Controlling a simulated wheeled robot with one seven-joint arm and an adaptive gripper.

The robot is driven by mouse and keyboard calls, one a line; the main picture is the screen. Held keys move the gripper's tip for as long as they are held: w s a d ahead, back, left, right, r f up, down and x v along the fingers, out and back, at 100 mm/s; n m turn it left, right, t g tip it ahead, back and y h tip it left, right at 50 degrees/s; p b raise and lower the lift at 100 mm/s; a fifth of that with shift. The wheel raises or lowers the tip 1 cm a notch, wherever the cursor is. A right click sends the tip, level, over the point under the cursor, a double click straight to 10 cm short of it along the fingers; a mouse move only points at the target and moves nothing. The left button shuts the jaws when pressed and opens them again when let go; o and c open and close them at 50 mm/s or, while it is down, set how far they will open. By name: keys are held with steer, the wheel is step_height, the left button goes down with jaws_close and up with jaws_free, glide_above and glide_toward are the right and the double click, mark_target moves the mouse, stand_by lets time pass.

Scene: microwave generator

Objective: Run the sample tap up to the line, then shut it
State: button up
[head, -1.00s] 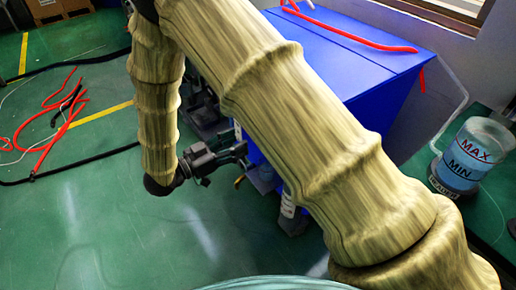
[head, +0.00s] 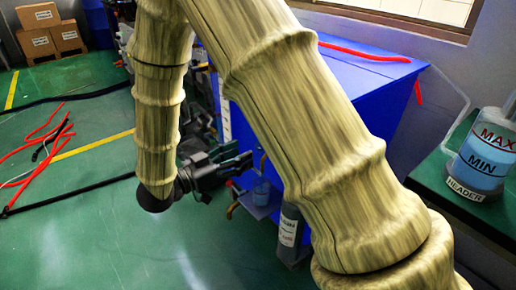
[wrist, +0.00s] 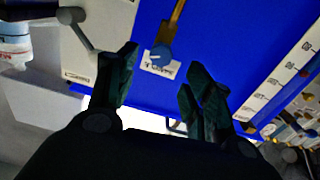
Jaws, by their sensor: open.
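My gripper (head: 244,162) is open and empty, beside the blue cabinet's front. In the wrist view, a small blue knob (wrist: 161,55) on a brass pipe (wrist: 174,22) shows between and beyond my open fingers, with a white label beside it. It appears apart from the fingers. I cannot read its label, so I cannot tell whether it is the sample tap. In the head view, a small clear bluish jar (head: 262,191) stands on a ledge (head: 254,207) low on the cabinet front. I cannot make out a line on it, or whether anything flows.
The blue cabinet (head: 362,80) stands behind my arm, which covers much of it. A grey labelled cylinder (head: 290,228) stands beside the ledge. A header tank (head: 485,155) marked MAX and MIN sits on a green bench at right. Red hoses (head: 45,150) lie on the floor at left.

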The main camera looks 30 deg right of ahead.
steer(key=d, duration=0.2)
steer(key=d+b, duration=0.1)
steer(key=d, duration=0.2)
steer(key=d+b, duration=0.1)
steer(key=d, duration=0.2)
steer(key=shift+w, duration=0.3)
